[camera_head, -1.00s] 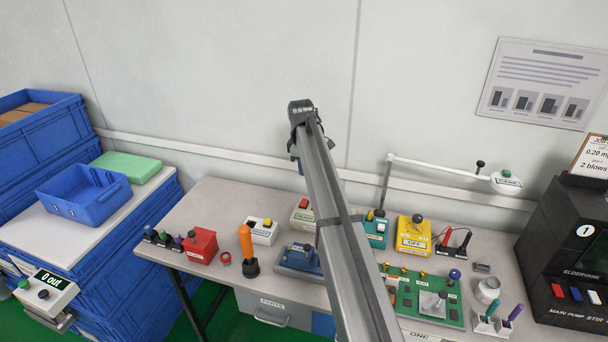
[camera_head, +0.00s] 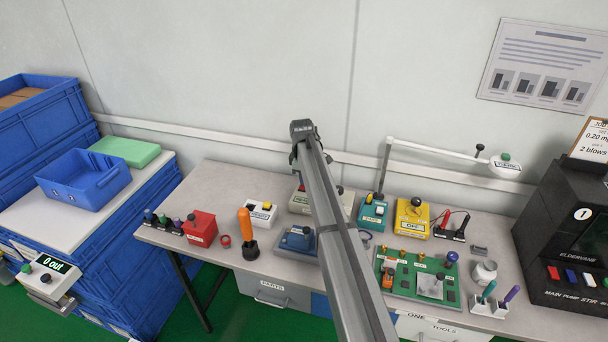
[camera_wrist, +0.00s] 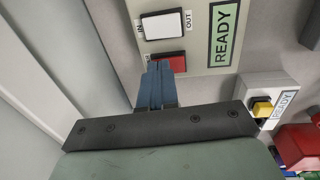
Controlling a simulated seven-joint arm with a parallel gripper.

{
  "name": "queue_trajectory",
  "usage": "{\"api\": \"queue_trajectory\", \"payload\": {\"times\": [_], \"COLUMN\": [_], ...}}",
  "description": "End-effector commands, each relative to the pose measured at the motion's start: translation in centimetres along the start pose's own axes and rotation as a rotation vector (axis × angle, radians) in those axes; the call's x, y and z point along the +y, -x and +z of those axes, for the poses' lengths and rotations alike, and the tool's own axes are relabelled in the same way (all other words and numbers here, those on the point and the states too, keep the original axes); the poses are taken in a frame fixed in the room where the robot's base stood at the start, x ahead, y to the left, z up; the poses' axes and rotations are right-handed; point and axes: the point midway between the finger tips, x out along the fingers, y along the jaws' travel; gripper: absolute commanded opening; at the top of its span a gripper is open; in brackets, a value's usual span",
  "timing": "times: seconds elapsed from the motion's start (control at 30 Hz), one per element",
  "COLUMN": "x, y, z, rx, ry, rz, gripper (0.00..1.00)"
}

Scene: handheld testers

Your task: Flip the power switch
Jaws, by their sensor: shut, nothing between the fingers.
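A beige tester box marked READY (camera_wrist: 195,32) fills the top of the wrist view, with a white IN/OUT plate and a red switch (camera_wrist: 172,61). No label reading power shows on it. My gripper (camera_wrist: 161,68) is shut and empty, its blue fingertips right at the red switch and covering part of it. I cannot tell whether they touch or which way the switch is set. In the head view the beige box (camera_head: 299,204) stands at the back of the bench, partly hidden by my arm, which also hides the fingertips.
A white box with a yellow button (camera_head: 262,212) and a red box (camera_head: 200,229) stand left of the beige box. A teal box (camera_head: 373,214) and a yellow OFF box (camera_head: 412,219) stand to its right. An orange-handled lever (camera_head: 246,235) stands up in front. The wall is close behind.

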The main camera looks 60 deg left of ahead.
Motion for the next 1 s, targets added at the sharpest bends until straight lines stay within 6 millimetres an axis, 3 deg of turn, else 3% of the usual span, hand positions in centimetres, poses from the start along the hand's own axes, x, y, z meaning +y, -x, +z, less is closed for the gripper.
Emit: {"api": "queue_trajectory", "payload": {"times": [0.63,1.0], "x": [0.2,-1.2], "y": [-0.9,-0.8], "z": [0.0,0.1], "rx": [-0.001,-0.004], "ry": [0.0,0.0], "rz": [-0.002,-0.008], "gripper": [0.0,0.0]}}
